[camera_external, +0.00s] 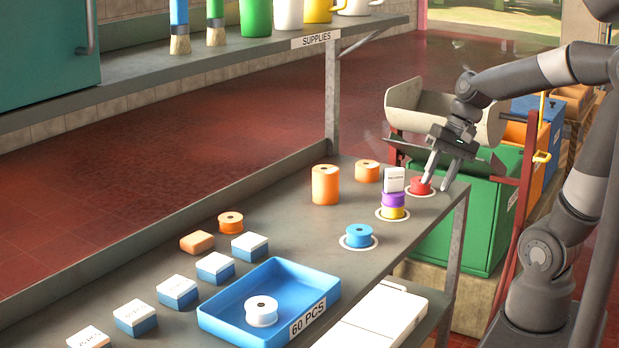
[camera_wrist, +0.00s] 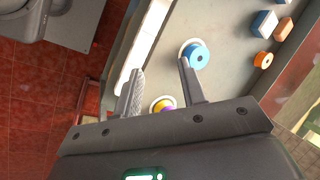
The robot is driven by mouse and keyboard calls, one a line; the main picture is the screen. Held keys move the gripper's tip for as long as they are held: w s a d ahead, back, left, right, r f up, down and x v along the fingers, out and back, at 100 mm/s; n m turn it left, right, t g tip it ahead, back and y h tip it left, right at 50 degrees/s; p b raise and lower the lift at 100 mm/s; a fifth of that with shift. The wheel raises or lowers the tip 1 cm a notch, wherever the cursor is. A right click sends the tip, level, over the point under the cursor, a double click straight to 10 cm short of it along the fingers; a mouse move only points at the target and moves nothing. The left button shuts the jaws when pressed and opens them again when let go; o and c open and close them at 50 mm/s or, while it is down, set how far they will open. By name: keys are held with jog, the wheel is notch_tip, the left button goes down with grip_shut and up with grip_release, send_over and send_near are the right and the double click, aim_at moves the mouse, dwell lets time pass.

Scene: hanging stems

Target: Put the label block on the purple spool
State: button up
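The purple spool (camera_external: 393,199) sits on a yellow spool (camera_external: 393,212) in a white ring on the bench. A small white block with dark print, seemingly the label block (camera_external: 394,180), stands upright on the purple spool. My gripper (camera_external: 437,181) is to the right of this stack, low by the red spool (camera_external: 420,187), with its fingers apart and nothing seen between them. In the wrist view, the open gripper (camera_wrist: 160,68) has part of the purple and yellow stack (camera_wrist: 162,104) showing near its palm. The label block cannot be made out there.
A blue spool (camera_external: 358,236) stands in front of the stack; orange spools (camera_external: 325,185) stand behind it. A blue tray (camera_external: 213,318) holds a white spool (camera_external: 261,311). Several white-topped blue blocks (camera_external: 216,267) line the bench. A green bin (camera_external: 470,220) stands beyond the bench's right end.

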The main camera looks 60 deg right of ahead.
jog(key=s+r+n+t+h, duration=0.1)
jog(key=n, duration=0.2)
jog(key=s+a+r+n+t+h, duration=0.1)
jog(key=s+n, duration=0.1)
jog(key=n, duration=0.1)
jog(key=s+a+r+n+t+h, duration=0.1)
jog(key=n+h, duration=0.1)
jog(key=shift+s+a+r+n, duration=0.1)
jog(key=shift+s+r+n, duration=0.05)
jog(key=shift+n, duration=0.25)
dwell(0.7)
